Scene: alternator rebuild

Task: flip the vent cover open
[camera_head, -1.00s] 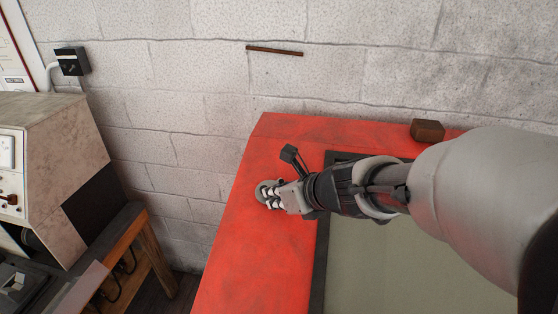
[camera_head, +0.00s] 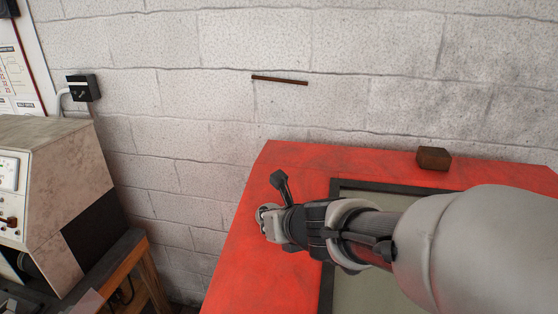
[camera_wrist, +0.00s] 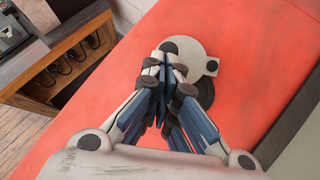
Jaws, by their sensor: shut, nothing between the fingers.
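A grey round plate (camera_wrist: 192,50) with a pale tab lies on the red top in the wrist view. I take it for the vent cover. A dark round piece (camera_wrist: 206,93) shows beside it, partly hidden by my fingers; I cannot tell whether it is the opening or a ring. My gripper (camera_wrist: 168,62) is shut and empty, its fingertips over the near left part of the plate. I cannot tell whether they touch it. In the head view the plate (camera_head: 264,211) shows only as a small edge past my gripper (camera_head: 267,224).
The red cabinet top (camera_head: 235,275) has a dark-framed panel (camera_head: 345,290) on the right and a brown block (camera_head: 433,159) at the back. A block wall (camera_head: 220,130) stands behind. A grey machine (camera_head: 62,175) on a wooden bench (camera_head: 148,275) is at left.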

